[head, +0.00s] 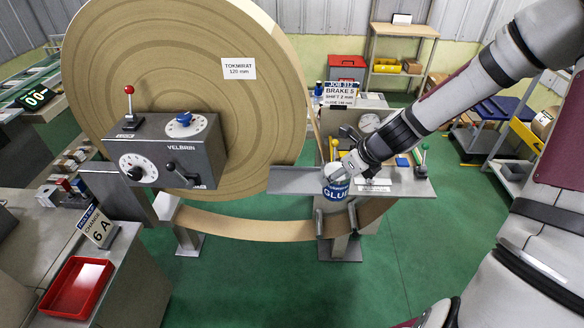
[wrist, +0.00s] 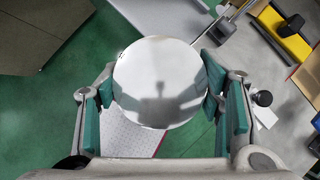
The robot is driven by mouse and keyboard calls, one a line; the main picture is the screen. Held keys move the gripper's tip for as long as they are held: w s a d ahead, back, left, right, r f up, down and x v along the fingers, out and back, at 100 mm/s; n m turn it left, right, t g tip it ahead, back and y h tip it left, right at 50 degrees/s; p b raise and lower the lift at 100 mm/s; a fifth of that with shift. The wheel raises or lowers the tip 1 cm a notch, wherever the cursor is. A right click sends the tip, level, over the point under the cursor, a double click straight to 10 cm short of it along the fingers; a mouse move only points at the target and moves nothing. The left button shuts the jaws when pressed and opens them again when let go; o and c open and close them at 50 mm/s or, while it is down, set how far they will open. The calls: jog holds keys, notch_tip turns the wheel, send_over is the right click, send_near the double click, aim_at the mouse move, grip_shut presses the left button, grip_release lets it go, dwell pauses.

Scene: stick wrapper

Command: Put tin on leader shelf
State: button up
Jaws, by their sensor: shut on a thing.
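The tin (head: 336,191) has a blue label reading GLUE. In the wrist view its round, shiny lid (wrist: 158,82) faces the camera. My gripper (head: 334,175) is shut on the tin from above, with teal pads against both sides of it in the wrist view (wrist: 160,88). A flat grey shelf (head: 292,179), which I take for the leader shelf, lies beside and behind the tin in the head view. The tin overlaps its front edge in the picture. I cannot tell whether the tin touches it. The tin's base is hidden in the wrist view.
A large brown paper roll (head: 190,60) stands left, with a grey control box (head: 165,150) before it. A brown strip (head: 250,226) runs from the roll below the shelf. A green-knobbed lever (head: 422,158) stands right of the tin. Green floor (head: 400,255) is open in front.

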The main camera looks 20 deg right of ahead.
jog(key=shift+w+a+f+b, duration=0.15)
jog(key=shift+w+a+f, duration=0.65)
jog(key=shift+w+a, duration=0.95)
jog(key=shift+w+a+f+b, duration=0.1)
jog(key=shift+w+a+f, duration=0.85)
jog(key=shift+w, duration=1.35)
jog(key=shift+w+a+f+b, duration=0.15)
jog(key=shift+w+a+f, duration=0.55)
jog(key=shift+w+a, duration=1.05)
jog(key=shift+w+d, duration=0.3)
jog(key=o, duration=1.5)
jog(key=shift+f, duration=0.1)
